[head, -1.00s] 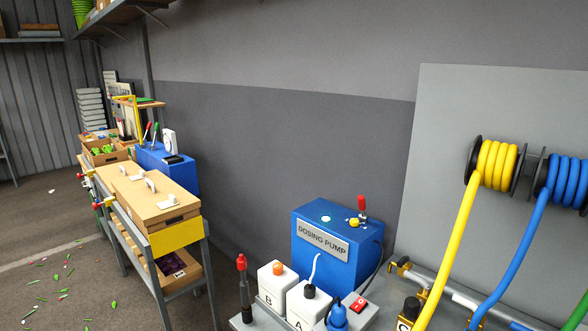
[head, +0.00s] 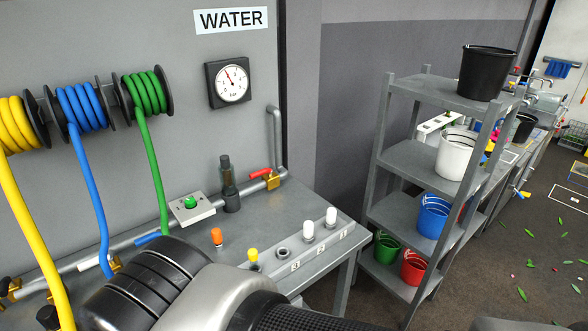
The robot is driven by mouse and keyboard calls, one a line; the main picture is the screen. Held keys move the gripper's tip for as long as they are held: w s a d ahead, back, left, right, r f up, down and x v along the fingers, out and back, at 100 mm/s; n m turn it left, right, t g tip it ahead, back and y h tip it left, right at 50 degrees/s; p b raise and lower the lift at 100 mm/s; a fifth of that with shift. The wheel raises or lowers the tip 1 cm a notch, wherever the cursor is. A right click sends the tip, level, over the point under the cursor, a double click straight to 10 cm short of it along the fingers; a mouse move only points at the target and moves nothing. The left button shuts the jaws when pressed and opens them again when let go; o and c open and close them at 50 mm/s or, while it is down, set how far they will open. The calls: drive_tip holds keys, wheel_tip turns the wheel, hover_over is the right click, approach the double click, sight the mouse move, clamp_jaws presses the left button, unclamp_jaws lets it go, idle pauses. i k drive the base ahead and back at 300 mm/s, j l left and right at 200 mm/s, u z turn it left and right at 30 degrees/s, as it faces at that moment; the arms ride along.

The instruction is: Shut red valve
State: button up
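The red valve handle (head: 259,173) is in the head view, on a brass valve body (head: 272,183) at the right end of the metal pipe, near where the pipe bends upward. The handle points left from the body and looks roughly along the pipe, though the exact angle is hard to tell. Nothing touches it. My arm covers the lower left and bottom middle of the view. My gripper's fingers do not show.
A pressure gauge (head: 228,82) hangs below the WATER sign (head: 231,19). A dark upright fitting (head: 229,185) and green-button box (head: 192,206) stand left of the valve. Yellow, blue and green hoses (head: 151,165) hang at left. A bucket shelf (head: 407,154) stands right.

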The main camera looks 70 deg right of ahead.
sight(259, 173)
drive_tip(key=z, duration=1.85)
drive_tip(key=i+l+u, duration=0.15)
drive_tip(key=i+l, duration=0.7)
